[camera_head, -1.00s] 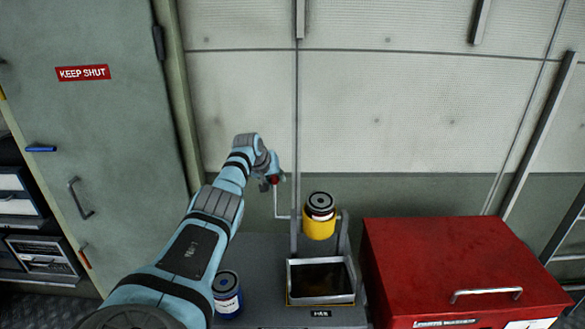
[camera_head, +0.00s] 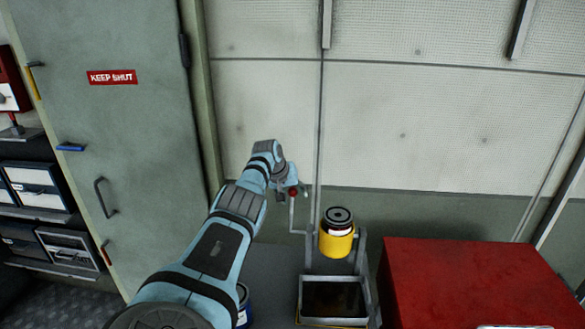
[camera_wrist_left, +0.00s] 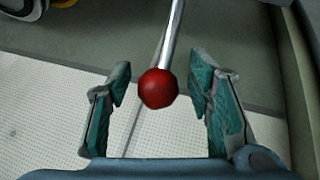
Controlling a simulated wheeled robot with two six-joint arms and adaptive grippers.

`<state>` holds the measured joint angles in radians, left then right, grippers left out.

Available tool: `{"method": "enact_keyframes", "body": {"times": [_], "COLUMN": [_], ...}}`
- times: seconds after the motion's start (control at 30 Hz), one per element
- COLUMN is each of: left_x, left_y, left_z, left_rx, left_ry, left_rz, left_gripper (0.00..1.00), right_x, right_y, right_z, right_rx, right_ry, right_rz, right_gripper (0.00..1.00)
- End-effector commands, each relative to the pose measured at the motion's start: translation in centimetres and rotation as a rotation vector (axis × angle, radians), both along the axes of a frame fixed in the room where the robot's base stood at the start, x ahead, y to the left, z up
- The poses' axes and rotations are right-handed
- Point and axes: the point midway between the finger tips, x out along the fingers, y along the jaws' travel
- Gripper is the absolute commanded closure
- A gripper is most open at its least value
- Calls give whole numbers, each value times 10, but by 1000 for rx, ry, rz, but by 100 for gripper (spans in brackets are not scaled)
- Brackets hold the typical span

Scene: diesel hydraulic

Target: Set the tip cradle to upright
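A thin metal lever (camera_head: 292,216) rises on the cradle's left and ends in a red ball knob (camera_head: 293,193). My left gripper (camera_wrist_left: 163,92) is open, with one finger on each side of the red knob in the left wrist view. Gaps show between the knob and both fingers. In the head view the fingers are small and partly hidden. My right gripper is out of view.
A red box (camera_head: 465,280) stands right of the tray. A blue can (camera_head: 243,305) is partly hidden behind my left arm. A grey-green door (camera_head: 110,150) and drawers (camera_head: 35,188) are at the left. The pale wall (camera_head: 420,130) stands close behind the cradle.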

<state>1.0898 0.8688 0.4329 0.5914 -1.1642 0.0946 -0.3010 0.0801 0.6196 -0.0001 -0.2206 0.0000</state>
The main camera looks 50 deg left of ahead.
Motion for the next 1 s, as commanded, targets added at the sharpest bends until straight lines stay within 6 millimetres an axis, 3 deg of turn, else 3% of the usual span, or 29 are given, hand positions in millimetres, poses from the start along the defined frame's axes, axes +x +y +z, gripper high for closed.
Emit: {"method": "enact_keyframes", "body": {"times": [0.37, 0.5, 0.8, 1.0], "left_x": [-5, -17, -54, -59], "left_y": [3, -4, -19, -22], "left_z": [13, 30, 95, 103], "left_rx": [8, 13, 5, 1], "left_ry": [-10, -1, -2, -1], "left_rz": [7, -3, 1, 0], "left_gripper": [53, 53, 53, 53], "right_x": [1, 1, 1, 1], "right_y": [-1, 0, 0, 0], "right_z": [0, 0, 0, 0], "right_rx": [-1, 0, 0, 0], "right_ry": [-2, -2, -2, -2], "right_rz": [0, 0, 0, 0], "right_gripper": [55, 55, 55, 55]}}
